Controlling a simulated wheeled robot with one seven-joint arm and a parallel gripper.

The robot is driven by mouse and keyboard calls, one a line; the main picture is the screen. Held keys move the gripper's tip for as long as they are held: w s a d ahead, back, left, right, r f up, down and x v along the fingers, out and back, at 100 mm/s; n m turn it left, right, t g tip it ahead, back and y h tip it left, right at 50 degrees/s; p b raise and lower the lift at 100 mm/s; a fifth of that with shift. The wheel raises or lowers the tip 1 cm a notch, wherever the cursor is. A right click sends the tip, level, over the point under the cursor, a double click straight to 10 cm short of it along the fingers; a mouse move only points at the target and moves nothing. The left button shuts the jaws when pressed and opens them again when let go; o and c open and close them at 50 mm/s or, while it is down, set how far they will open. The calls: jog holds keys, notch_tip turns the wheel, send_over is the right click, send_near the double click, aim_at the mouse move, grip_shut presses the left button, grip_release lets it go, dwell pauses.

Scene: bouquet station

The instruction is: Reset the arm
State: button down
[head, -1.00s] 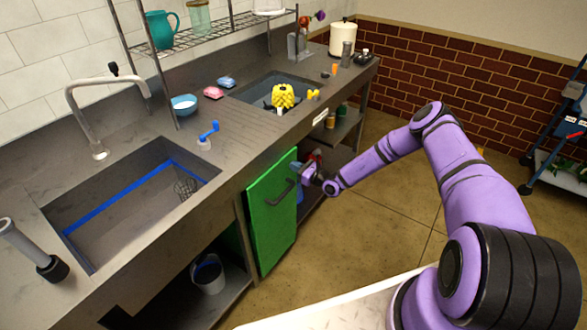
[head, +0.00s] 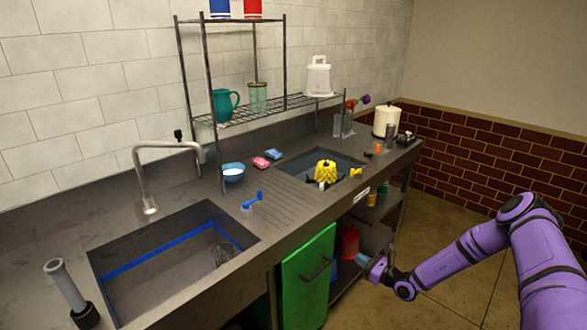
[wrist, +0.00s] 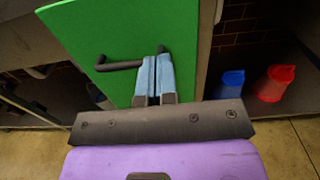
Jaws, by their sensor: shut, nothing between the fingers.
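My purple arm reaches in from the right in the head view. My gripper (head: 367,266) is in front of the lower shelves, just right of the green cabinet door (head: 305,280). In the wrist view my gripper (wrist: 153,80) has its two blue-grey fingers together with nothing between them. The green door (wrist: 85,45) and its dark handle (wrist: 120,65) lie beyond the fingertips. The handle looks close to the fingers, but I cannot tell whether they touch.
The counter (head: 190,280) above holds a left sink (head: 150,285), a yellow item (head: 326,172) and a faucet (head: 150,180). Open floor (head: 440,255) lies to the right.

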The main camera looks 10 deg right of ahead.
jog(key=s+a+r+n+g+y, duration=0.15)
jog(key=r+n+g, duration=0.35)
jog(key=r, duration=0.5)
jog(key=s+a+r+n+g+y, duration=0.1)
jog(key=a+r+n+g+y, duration=0.2)
jog(key=r+n, duration=0.55)
jog(key=s+a+r+n+g+h, duration=0.25)
jog(key=s+r, duration=0.25)
jog(key=r, duration=0.5)
jog(key=s+a+r+n+g+h, duration=0.1)
jog(key=s+r+n+g+h, duration=0.25)
jog(key=r, duration=0.55)
jog(key=s+r+n+t+h, duration=0.1)
jog(key=s+r+n+h, duration=0.45)
jog(key=s+r, duration=0.85)
jog(key=s+d+r+n+t+h, duration=0.1)
jog(key=s+d+r+t+h, duration=0.1)
jog(key=s, duration=0.6)
jog(key=s+d+r+n+t+h, duration=0.2)
jog(key=s+r, duration=0.2)
jog(key=s, duration=0.4)
jog(key=shift+s+d+h, duration=0.25)
jog(key=shift+s+h, duration=0.05)
